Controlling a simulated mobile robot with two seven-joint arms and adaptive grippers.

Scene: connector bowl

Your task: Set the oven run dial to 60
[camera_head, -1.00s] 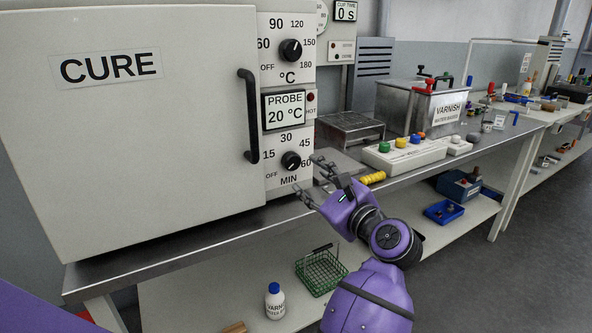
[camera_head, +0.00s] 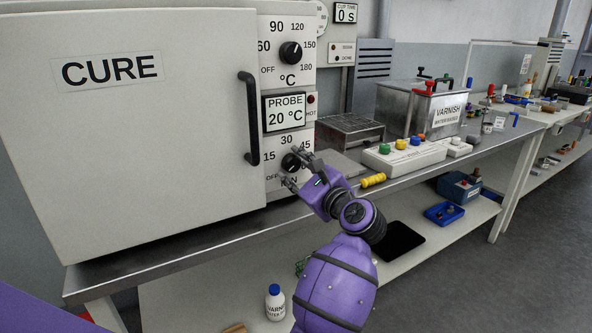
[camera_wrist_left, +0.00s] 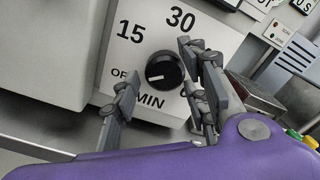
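The oven run dial (camera_head: 291,162) is a black round knob above the MIN label, on the lower control panel of the CURE oven (camera_head: 140,130). In the left wrist view the dial (camera_wrist_left: 164,70) has a pale mark on its left side, towards OFF. My left gripper (camera_head: 293,168) is open in front of the dial. In the wrist view its fingers (camera_wrist_left: 160,95) stand on either side of the knob with nothing held; I cannot tell whether they touch it. My right gripper is not in view.
The oven's black door handle (camera_head: 250,117) stands out left of the panel. The temperature dial (camera_head: 291,52) and the probe display (camera_head: 284,112) are above. A yellow ribbed piece (camera_head: 373,180) and a button box (camera_head: 405,156) lie on the bench to the right.

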